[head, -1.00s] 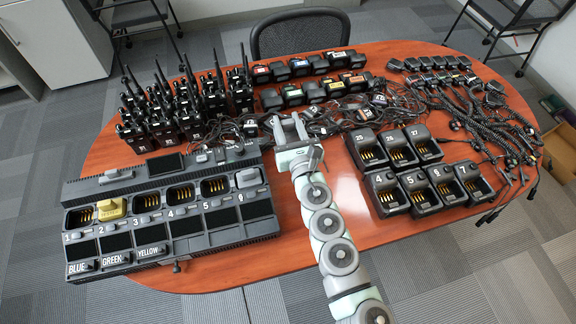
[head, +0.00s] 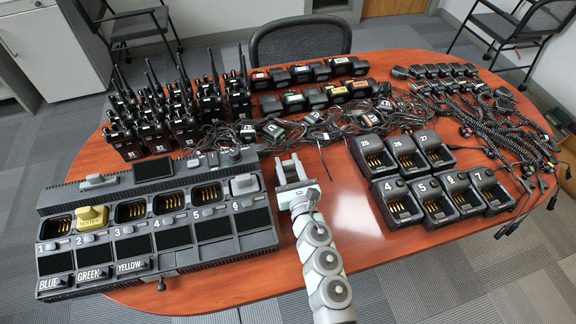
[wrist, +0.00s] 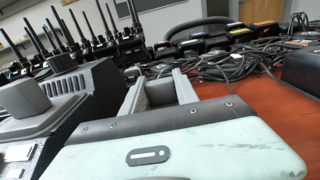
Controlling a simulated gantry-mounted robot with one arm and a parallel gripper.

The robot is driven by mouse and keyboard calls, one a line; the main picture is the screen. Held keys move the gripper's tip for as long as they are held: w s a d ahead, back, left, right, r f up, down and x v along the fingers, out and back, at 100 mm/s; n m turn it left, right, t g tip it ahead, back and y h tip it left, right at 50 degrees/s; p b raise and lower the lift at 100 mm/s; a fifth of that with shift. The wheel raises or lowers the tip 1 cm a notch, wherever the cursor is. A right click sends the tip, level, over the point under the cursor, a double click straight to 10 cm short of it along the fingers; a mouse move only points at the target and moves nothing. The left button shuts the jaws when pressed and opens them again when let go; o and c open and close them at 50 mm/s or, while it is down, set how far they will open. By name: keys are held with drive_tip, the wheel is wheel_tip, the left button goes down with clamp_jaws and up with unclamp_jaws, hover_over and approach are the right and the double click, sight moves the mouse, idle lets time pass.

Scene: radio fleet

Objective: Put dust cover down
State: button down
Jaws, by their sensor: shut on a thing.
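My gripper (head: 290,163) is over the table just right of the charger, its fingers pointing to the back. It is shut on a grey piece (wrist: 160,93), which looks like a dust cover; only a little of it shows between the fingers in the wrist view. A yellow dust cover (head: 91,217) sits in charger slot 2. A grey dust cover (head: 244,184) sits at slot 6 and also shows at left in the wrist view (wrist: 25,98). Another grey cover (head: 97,181) lies on the charger's back ledge. The multi-slot charger (head: 215,245) stands on the table (head: 220,290).
Radios (head: 195,110) stand upright behind the charger. Tangled cables (head: 300,130) and batteries (head: 318,98) lie ahead of my gripper. Single chargers (head: 433,205) stand to the right, with speaker mics (head: 505,103) beyond. Bare table lies between my gripper and the single chargers.

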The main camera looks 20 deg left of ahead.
drive_tip(key=shift+w, duration=0.1)
drive_tip(key=shift+f, duration=0.15)
drive_tip(key=c, duration=0.9)
unclamp_jaws()
drive_tip(key=shift+r, duration=0.2)
drive_tip(key=shift+d, duration=0.25)
drive_tip(key=p+v, duration=0.1)
drive_tip(key=v, duration=1.1)
drive_tip(key=shift+a, duration=0.15)
